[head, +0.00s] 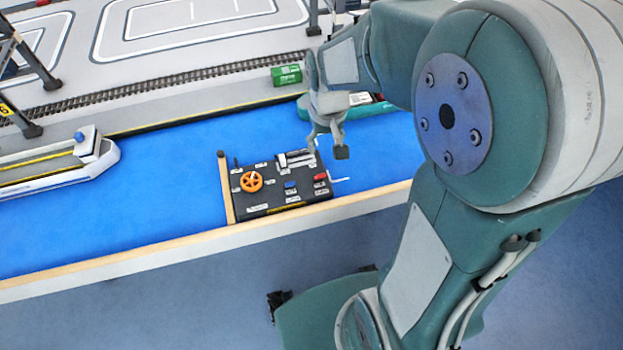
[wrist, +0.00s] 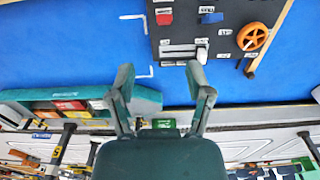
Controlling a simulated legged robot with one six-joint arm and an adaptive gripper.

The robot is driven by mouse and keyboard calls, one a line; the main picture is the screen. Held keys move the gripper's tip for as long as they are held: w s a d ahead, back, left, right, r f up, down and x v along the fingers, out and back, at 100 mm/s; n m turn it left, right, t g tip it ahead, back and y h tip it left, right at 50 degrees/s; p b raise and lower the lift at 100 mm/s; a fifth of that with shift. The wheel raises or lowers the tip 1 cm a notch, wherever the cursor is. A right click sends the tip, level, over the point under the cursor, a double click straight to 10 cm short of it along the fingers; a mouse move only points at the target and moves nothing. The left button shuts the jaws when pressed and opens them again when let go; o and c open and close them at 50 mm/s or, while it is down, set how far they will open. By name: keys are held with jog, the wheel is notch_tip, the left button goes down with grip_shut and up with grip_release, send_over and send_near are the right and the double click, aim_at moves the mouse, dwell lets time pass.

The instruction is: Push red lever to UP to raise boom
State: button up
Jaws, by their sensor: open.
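A black control panel (head: 268,203) lies on the blue surface against its wooden edge. The red lever (head: 320,177) is a small red block at the panel's right side; it also shows at the top of the wrist view (wrist: 164,17). I cannot read its label. My gripper (head: 327,149) is open and empty, above the panel's far right corner. In the wrist view my gripper's two fingers (wrist: 161,80) are spread apart, with the panel beyond them and no contact seen with the red lever.
The panel also has an orange wheel (head: 251,181), a blue lever (head: 290,185) and a white-handled slider (head: 296,160). A green container (head: 286,75) stands by the rails. A white boat (head: 60,175) is far left.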

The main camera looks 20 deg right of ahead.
aim_at(321, 175)
jog(key=shift+a+f, duration=0.45)
jog(key=shift+f, duration=0.6)
notch_tip(321, 175, down, 10)
jog(key=shift+d, duration=0.1)
grip_shut()
